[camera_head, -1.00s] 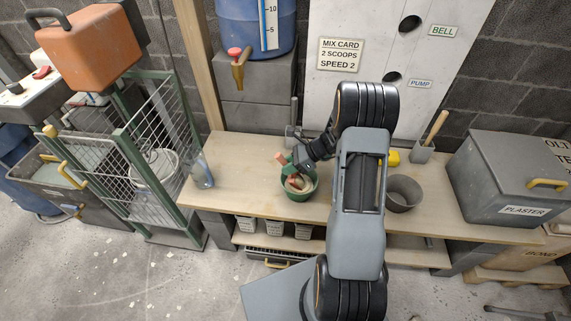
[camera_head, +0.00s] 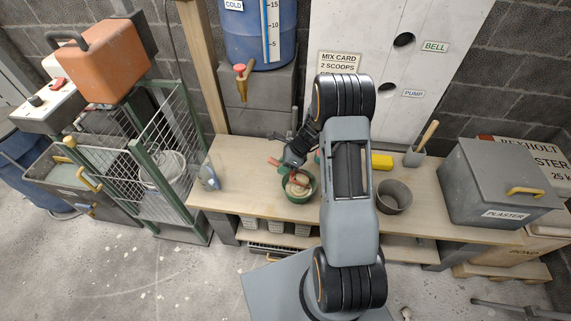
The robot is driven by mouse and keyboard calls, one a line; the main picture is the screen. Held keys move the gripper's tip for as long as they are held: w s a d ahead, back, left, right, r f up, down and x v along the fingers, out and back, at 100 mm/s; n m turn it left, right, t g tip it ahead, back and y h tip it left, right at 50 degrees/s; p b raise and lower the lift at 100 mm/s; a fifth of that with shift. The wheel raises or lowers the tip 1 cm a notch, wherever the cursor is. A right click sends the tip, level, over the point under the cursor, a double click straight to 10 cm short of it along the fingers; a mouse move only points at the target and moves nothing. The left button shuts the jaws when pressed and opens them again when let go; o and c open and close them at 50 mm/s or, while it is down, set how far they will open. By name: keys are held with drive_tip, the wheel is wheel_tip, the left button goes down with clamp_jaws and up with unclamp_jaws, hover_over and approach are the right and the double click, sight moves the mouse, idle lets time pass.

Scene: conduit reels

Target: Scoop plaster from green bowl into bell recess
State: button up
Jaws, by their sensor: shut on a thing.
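The green bowl (camera_head: 298,197) stands on the bench and holds pale plaster (camera_head: 298,188). My gripper (camera_head: 287,164) is at the bowl's back left edge, seen small and partly from behind. It is shut on a reddish-handled tool (camera_head: 274,161), whose lower part reaches over or into the bowl. Whether the tool carries plaster cannot be told. The bell recess (camera_head: 404,40) is a dark hole in the pale upright board, beside the BELL label (camera_head: 435,46), well above and right of the bowl.
A second hole (camera_head: 391,88) sits by the PUMP label. A PLASTER bin (camera_head: 490,185) is far right. A blue barrel (camera_head: 240,30) stands behind.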

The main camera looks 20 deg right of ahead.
sight(276, 160)
drive_tip(key=shift+w+a+r+g+h+p, duration=0.35)
drive_tip(key=shift+a+r+h+p, duration=0.3)
drive_tip(key=shift+p, duration=1.15)
drive_tip(key=shift+w+a+r+g+h+p, duration=0.35)
drive_tip(key=shift+a+r+p, duration=0.4)
drive_tip(key=shift+p, duration=1)
drive_tip(key=shift+w+a+r+g+h+p, duration=0.3)
drive_tip(key=shift+a+h+p, duration=0.25)
drive_tip(key=shift+p, duration=0.4)
drive_tip(key=shift+w+a+r+g+h+p, duration=0.2)
drive_tip(key=shift+w+a+h+p, duration=0.25)
drive_tip(key=shift+a+p, duration=0.35)
drive_tip(key=shift+w+a+r+g+h+p, duration=0.2)
drive_tip(key=shift+w+a+r+h+p, duration=0.25)
drive_tip(key=shift+p, duration=0.6)
drive_tip(key=shift+f, duration=0.1)
